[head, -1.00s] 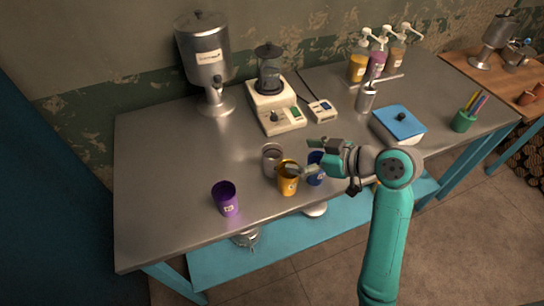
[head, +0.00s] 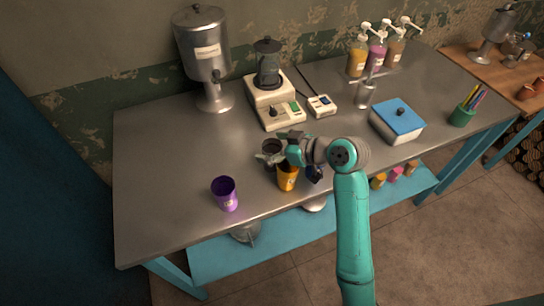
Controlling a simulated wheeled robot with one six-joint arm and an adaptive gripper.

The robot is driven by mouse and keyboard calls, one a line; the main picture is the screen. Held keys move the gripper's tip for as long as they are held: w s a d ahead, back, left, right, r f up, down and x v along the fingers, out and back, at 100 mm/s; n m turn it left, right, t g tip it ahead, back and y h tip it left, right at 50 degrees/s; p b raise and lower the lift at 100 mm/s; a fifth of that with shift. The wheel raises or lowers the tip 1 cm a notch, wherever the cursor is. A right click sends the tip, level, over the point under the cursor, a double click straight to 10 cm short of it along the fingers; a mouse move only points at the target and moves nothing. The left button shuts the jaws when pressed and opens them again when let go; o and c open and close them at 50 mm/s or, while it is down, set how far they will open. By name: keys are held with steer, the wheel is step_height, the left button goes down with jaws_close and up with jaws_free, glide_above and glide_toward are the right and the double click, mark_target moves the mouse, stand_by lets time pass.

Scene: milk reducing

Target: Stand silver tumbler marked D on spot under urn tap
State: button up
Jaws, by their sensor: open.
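The silver tumbler (head: 269,147) stands upright on the metal table, partly hidden by my gripper; a letter on it cannot be read. My gripper (head: 273,149) is open at the tumbler, its fingers on either side as seen from here; I cannot tell whether they touch it. The steel urn (head: 202,45) stands at the back left, with its tap (head: 215,75) low on its front. Below the tap is the urn's round foot (head: 215,104), with nothing standing on it. A marked spot cannot be made out.
An orange cup (head: 287,180) stands just in front of the tumbler, with a dark blue cup (head: 314,173) beside it, partly hidden. A purple cup (head: 225,194) is front left. A blender (head: 268,85) stands behind. The table's left part (head: 160,160) is clear.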

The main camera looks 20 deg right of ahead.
steer(key=c, duration=1.4)
